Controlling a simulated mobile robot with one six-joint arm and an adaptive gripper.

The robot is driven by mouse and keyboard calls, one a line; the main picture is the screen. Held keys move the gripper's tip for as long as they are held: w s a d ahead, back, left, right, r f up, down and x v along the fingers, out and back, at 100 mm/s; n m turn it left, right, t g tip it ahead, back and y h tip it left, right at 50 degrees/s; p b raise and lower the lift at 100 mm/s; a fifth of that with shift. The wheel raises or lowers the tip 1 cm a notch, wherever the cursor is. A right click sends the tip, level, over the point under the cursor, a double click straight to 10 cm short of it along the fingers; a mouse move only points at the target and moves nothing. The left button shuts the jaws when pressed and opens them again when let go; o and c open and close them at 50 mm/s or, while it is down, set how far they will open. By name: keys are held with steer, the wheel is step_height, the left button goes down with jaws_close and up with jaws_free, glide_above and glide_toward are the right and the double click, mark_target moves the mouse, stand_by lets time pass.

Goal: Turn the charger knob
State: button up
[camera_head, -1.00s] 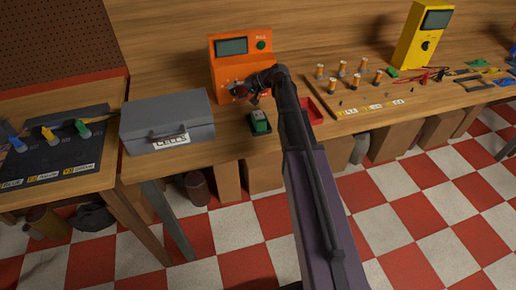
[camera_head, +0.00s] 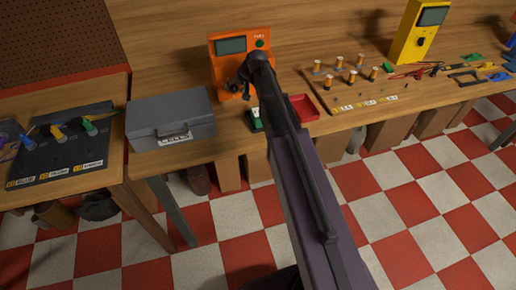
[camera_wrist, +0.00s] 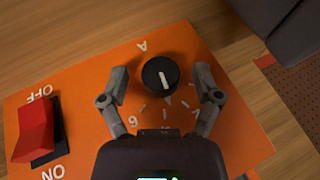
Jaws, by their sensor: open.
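The orange charger (camera_head: 228,67) stands on the wooden bench, with a grey screen and a green button on its upper front. The wrist view shows its orange face close up. The charger knob (camera_wrist: 160,76) is round and black with a white pointer line, and printed tick marks lie around it. In the head view the knob is not clear behind my arm. My gripper (camera_wrist: 161,77) is open, with one finger on each side of the knob and visible gaps between. In the head view my gripper (camera_head: 240,83) is at the charger's lower front.
A red rocker switch (camera_wrist: 34,130) marked OFF and ON sits left of the knob. A grey case (camera_head: 170,115) stands left of the charger; a red tray (camera_head: 305,107) lies to the right. Cells stand on a board, and a yellow meter (camera_head: 408,40) is further right.

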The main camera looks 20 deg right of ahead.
steer(key=shift+a+r+n+h+p, duration=0.1)
steer(key=shift+n+h+p, duration=0.2)
steer(key=shift+h, duration=0.75)
steer(key=shift+a+n+h+p, duration=0.15)
steer(key=shift+h+p, duration=0.25)
steer(key=shift+h, duration=0.65)
steer(key=shift+r, duration=0.25)
steer(key=p+v, duration=1.3)
steer(key=v, duration=0.1)
steer(key=s+f+g+b, duration=0.1)
steer(key=s+f+b, duration=0.4)
steer(key=s, duration=0.2)
steer(key=s+f+g+b, duration=0.2)
steer(key=s+f+b, duration=0.3)
steer(key=s, duration=0.3)
steer(key=s+f+g+b, duration=0.1)
steer(key=s+f+b, duration=0.4)
steer(key=s+f, duration=0.2)
steer(key=shift+s, duration=0.35)
steer(key=shift+s+d+f+g+b, duration=0.1)
steer(key=shift+s+g+b, duration=0.05)
steer(key=shift+s, duration=0.3)
steer(key=shift+s+d+f+g+b, duration=0.1)
steer(key=shift+s+f+g+b, duration=0.05)
steer(key=shift+s, duration=0.3)
